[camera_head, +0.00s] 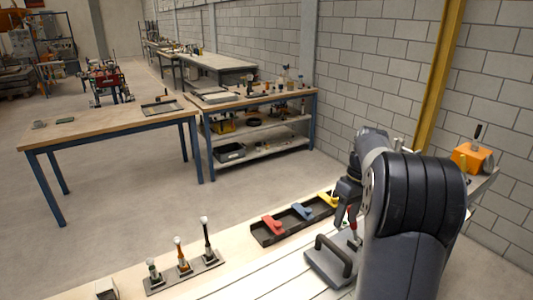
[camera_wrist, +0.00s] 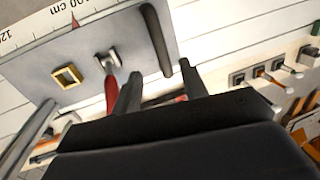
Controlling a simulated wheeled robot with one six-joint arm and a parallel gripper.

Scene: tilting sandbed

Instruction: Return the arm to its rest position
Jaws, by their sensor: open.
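My arm (camera_head: 410,205) rises at the right of the head view, bent over the workbench, and hides part of the bench behind it. My gripper shows in the wrist view (camera_wrist: 158,86), with two dark fingers apart and nothing seen between them. It is above a grey plate (camera_wrist: 35,65) with a dark bar handle (camera_wrist: 157,40). A red-handled piece (camera_wrist: 111,90) stands on the plate beside one finger; I cannot tell whether they touch. A square brass frame (camera_wrist: 67,77) is on the plate. The plate also shows in the head view (camera_head: 318,267), partly hidden by my arm.
A black tray (camera_head: 262,238) holds red, blue and yellow pieces. A rack (camera_head: 160,285) with three upright tools stands front left. An orange block (camera_head: 472,158) sits at the right near the wall and yellow post (camera_head: 437,75). Open floor lies beyond the bench.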

